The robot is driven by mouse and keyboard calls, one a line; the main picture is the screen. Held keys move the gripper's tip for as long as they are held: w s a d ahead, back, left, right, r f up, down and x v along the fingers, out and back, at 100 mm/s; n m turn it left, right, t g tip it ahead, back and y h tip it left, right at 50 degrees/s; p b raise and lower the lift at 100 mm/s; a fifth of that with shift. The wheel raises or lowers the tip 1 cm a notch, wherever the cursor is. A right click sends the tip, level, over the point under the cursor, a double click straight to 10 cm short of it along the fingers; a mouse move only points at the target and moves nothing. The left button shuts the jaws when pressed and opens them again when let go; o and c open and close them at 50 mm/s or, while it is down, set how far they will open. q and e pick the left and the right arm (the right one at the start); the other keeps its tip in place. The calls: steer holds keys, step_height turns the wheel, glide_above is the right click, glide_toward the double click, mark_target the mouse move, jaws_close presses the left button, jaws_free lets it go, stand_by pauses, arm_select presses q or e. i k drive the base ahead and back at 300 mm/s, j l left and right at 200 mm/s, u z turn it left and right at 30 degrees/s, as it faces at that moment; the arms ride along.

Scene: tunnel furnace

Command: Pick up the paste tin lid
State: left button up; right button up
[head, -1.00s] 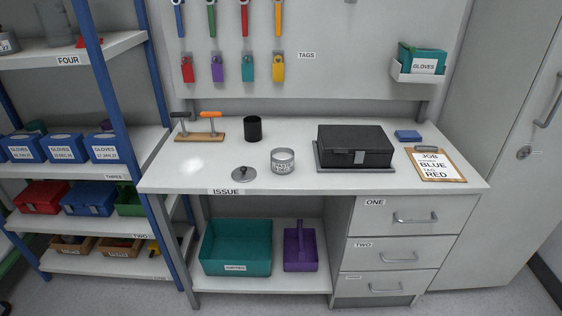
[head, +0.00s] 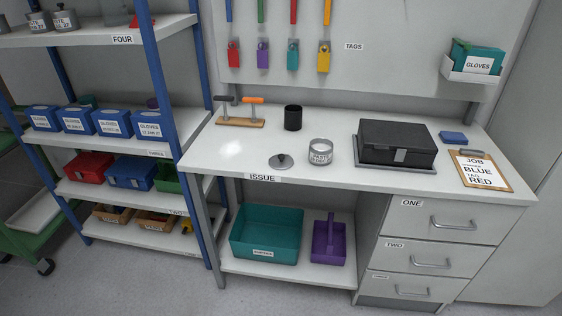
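The paste tin lid (head: 281,161) is a small grey round disc with a dark knob on top. It lies flat on the white bench top, near the front edge above the ISSUE label. The open paste tin (head: 320,152), a grey can with a white label, stands just right of it, apart from it. Neither of my grippers shows in the head view.
A black cup (head: 293,118) and a wooden rack with two handles (head: 239,121) stand behind the lid. A black case (head: 396,142) and a clipboard (head: 481,170) lie to the right. Blue-framed shelves (head: 165,100) stand left. The bench around the lid is clear.

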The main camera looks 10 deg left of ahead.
mark_target(279, 162)
steer(key=i+l+u, duration=0.5)
steer(key=i+l, duration=0.35)
